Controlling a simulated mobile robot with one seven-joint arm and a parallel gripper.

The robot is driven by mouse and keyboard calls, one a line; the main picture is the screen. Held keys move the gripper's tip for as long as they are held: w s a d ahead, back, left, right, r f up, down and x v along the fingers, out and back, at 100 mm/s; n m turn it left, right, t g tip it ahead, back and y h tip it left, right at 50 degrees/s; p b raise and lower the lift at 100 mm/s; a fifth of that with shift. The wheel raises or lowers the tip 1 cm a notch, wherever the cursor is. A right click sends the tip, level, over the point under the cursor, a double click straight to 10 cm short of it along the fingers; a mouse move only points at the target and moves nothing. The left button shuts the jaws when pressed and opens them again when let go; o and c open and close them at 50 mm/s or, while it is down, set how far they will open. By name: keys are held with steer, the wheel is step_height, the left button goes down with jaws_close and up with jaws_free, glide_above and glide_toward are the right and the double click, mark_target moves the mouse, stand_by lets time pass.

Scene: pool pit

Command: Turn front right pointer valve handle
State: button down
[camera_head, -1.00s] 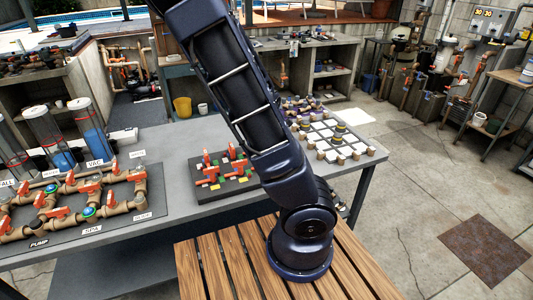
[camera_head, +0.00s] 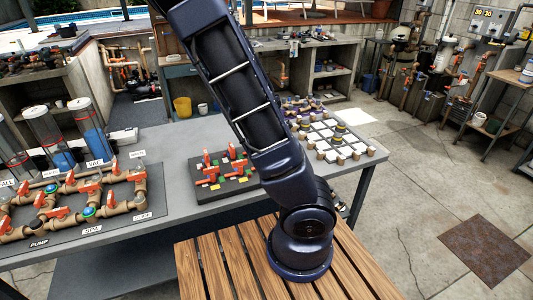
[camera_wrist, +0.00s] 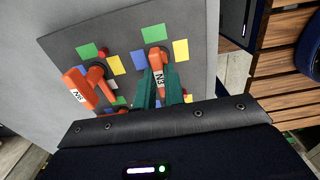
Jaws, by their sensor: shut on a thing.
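A dark board (camera_head: 205,193) with several orange pointer valve handles (camera_head: 209,160) stands on the grey table, partly behind my arm. In the wrist view, my gripper (camera_wrist: 160,95) has its two green fingers on either side of one orange handle (camera_wrist: 156,60), shut on it. This handle has a white lettered label and sits between coloured patches, on the board's side towards the wooden slats. It appears to be the front right one. A second orange handle (camera_wrist: 78,86) lies to the left, clear of the fingers. In the head view my arm hides the gripper and the held handle.
Orange-handled pipework (camera_head: 90,195) fills the left of the table. A tray of white tiles and small fittings (camera_head: 340,143) stands to the right, beyond my arm. A slatted wooden surface (camera_head: 215,265) lies in front.

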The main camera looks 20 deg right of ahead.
steer(key=shift+w+n, duration=0.1)
steer(key=shift+n, duration=0.3)
steer(key=n, duration=0.3)
steer(key=shift+n, duration=0.3)
steer(key=n, duration=0.4)
steer(key=shift+n, duration=0.3)
steer(key=n, duration=0.4)
steer(key=shift+w+n, duration=0.1)
steer(key=shift+n, duration=2.3)
steer(key=c, duration=1.5)
jaws_free()
